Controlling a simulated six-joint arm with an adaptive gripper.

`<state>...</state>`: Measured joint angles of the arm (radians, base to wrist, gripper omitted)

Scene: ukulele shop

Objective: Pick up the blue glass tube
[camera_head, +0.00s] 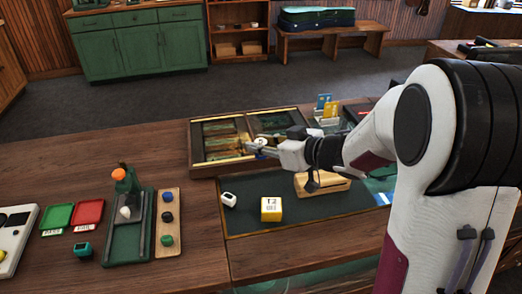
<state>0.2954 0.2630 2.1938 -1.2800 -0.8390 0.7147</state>
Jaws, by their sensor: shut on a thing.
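My gripper (257,147) reaches in from the right, over the open wooden case (205,171) in the middle of the table. It is shut on a small pale thing (261,141) at its fingertips. The thing is too small to make out, and I cannot tell whether it is the blue glass tube. No blue tube shows clearly elsewhere. The case has divided compartments with green and amber items in them. My gripper and wrist hide part of its right half.
A dark mat (247,221) in front of the case holds a yellow box (271,209), a white gadget (229,199) and a wooden block (318,186). To the left stand a green stand (125,215), a peg board (168,253), and green and red trays (88,213). Bare wood lies at the back left.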

